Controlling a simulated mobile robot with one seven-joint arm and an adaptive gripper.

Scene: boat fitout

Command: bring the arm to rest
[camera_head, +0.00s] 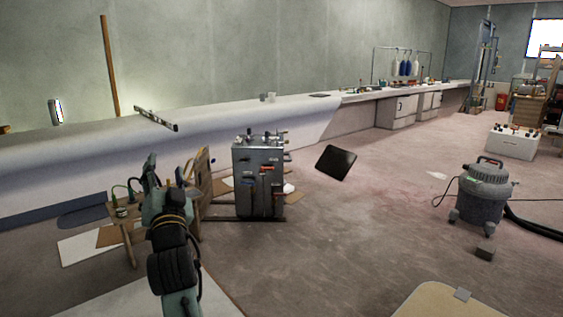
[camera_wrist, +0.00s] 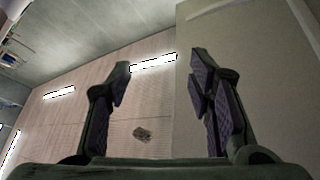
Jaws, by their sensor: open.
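My arm (camera_head: 171,235) rises from the lower left of the head view, its upper end bent upward. My gripper (camera_wrist: 160,82) shows in the wrist view with its two dark fingers spread apart. Nothing is between the fingers. Behind them are ceiling panels, bright light strips and a plain pale surface, so the gripper points upward. In the head view the arm's own links make the fingers hard to make out.
A metal cabinet (camera_head: 258,178) with tools stands just right of my arm. A small wooden stand (camera_head: 126,222) is close on the left. A long white bench (camera_head: 230,118) runs behind. A grey vacuum (camera_head: 484,192) stands at right. The middle floor is largely open.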

